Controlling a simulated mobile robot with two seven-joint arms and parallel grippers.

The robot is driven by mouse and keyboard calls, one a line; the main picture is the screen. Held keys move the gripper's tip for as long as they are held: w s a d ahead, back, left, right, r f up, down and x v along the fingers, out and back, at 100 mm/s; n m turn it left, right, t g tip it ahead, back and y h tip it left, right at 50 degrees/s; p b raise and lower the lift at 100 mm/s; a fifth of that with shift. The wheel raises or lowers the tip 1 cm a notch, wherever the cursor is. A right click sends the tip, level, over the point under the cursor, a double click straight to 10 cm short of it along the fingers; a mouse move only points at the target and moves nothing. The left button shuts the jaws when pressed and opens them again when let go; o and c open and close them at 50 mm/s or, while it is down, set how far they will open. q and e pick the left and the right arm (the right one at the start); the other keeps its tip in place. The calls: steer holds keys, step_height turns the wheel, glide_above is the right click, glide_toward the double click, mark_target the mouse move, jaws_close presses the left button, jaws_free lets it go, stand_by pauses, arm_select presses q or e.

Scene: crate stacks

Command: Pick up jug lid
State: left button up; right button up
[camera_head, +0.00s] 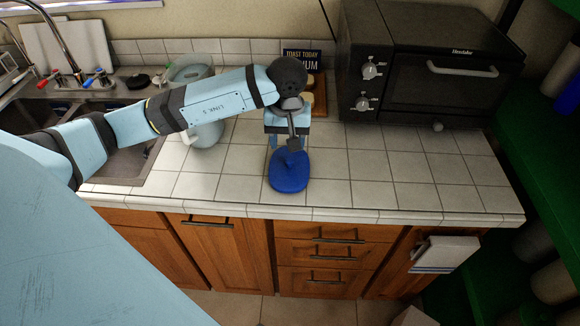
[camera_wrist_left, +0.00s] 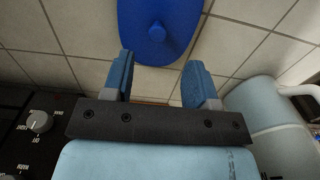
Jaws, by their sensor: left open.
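A dark blue lid (camera_head: 288,174) with a round knob lies flat on the white tiled counter near its front edge. It also shows at the top of the left wrist view (camera_wrist_left: 178,48), where its knob stands beyond my fingertips. My left gripper (camera_head: 288,141) is open and empty, pointing down just behind the lid in the head view. Its two blue fingers (camera_wrist_left: 159,63) are apart, with the knob not between them. The pale blue jug (camera_head: 207,134) stands on the counter to the left, partly hidden by my left arm. My right gripper is not in view.
A black toaster oven (camera_head: 440,75) stands at the back right. A sign (camera_head: 303,58) and a wooden board (camera_head: 319,100) are behind my gripper. The sink (camera_head: 125,165) and faucet are at the left. The counter (camera_head: 385,170) right of the lid is clear.

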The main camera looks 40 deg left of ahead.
mark_target(289, 160)
arm_select(q)
steer(key=f, duration=0.3)
steer(key=f+p, duration=0.1)
steer(key=shift+s+d+f, duration=0.2)
steer(key=shift+d+f, duration=0.15)
steer(key=shift+f, duration=0.55)
jaws_close()
